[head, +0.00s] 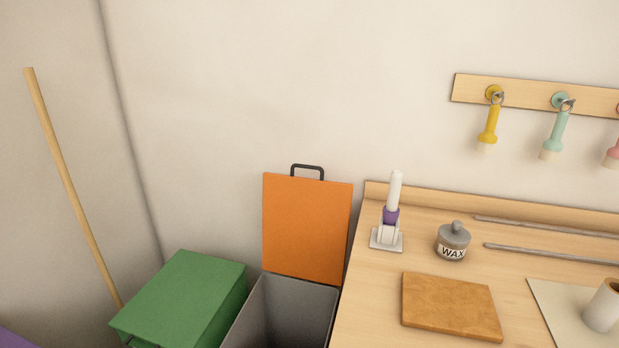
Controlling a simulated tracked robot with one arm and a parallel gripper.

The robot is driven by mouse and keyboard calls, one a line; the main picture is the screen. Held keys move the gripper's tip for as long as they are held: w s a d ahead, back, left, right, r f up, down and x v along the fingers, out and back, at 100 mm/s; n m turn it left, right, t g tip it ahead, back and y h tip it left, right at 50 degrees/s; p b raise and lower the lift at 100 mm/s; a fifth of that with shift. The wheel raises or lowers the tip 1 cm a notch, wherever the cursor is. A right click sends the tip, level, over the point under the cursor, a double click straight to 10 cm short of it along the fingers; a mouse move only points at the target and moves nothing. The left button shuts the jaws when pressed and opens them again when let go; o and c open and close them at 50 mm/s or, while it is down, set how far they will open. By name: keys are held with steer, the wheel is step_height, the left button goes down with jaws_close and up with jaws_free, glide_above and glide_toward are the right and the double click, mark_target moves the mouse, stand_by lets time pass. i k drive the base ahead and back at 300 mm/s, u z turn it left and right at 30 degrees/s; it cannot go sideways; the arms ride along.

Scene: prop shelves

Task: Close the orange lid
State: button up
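The orange lid (306,228) stands open and upright against the wall, at the back of a grey bin (290,308). A dark handle (307,169) sticks up from the lid's top edge. The bin's open inside shows below the lid, and its lower part is cut off by the bottom of the view. My gripper is not in view.
A green closed box (186,300) stands left of the bin. A wooden bench (375,315) adjoins it on the right, with a white and purple tool (391,214), a wax pot (453,242) and a brown board (450,306). A wooden pole (72,190) leans at the left.

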mark_target(307, 222)
steer(key=u, duration=0.05)
steer(key=k, duration=0.45)
steer(key=z, duration=0.55)
steer(key=i, duration=1.75)
steer(key=u, duration=0.65)
